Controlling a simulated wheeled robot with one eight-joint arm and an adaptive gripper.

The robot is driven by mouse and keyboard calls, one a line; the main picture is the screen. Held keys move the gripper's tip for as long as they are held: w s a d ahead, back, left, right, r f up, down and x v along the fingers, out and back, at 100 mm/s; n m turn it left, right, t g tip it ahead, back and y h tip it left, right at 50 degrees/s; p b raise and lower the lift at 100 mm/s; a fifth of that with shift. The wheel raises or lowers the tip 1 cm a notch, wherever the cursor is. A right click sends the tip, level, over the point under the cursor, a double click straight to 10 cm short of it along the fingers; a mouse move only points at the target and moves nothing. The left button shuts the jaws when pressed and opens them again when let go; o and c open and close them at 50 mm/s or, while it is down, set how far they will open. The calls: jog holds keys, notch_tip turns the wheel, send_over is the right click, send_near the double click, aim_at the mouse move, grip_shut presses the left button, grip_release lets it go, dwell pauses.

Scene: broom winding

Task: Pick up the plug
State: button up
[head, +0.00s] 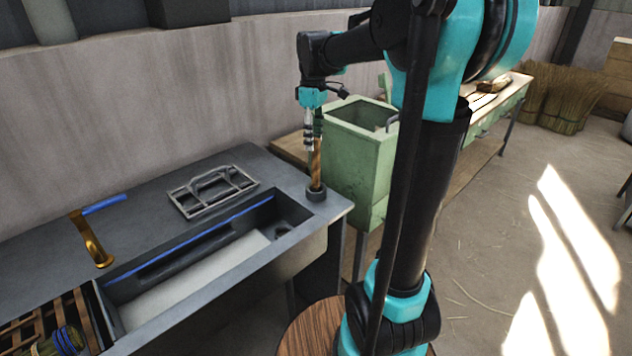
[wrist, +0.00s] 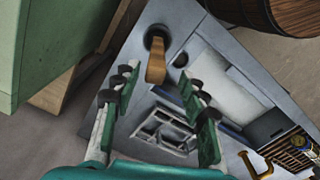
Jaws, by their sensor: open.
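The plug appears to be the upright wooden handle (head: 317,170) with a dark round base (head: 316,193), standing at the right end of the grey sink counter. In the wrist view the wooden handle (wrist: 156,66) points up toward the camera, with the dark base (wrist: 154,36) behind it. My gripper (head: 314,143) hangs fingers down over the handle in the head view. In the wrist view my gripper (wrist: 155,84) is open, with one finger on each side of the handle's near end and a visible gap to each. Nothing is held.
The grey sink (head: 200,285) has a drain hole (head: 282,228) near the plug. A metal rack (head: 212,190) and a brass tap (head: 93,240) with a blue handle are on the counter. A green bin (head: 355,160) stands close to the right of my gripper.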

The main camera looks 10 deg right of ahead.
aim_at(316, 151)
jog(key=shift+w+d+f, duration=0.1)
jog(key=shift+d+f, duration=0.1)
jog(key=shift+f, duration=1.1)
jog(key=shift+w+d+f, duration=0.1)
jog(key=shift+d+f, duration=0.05)
jog(key=shift+f, duration=1.15)
grip_shut()
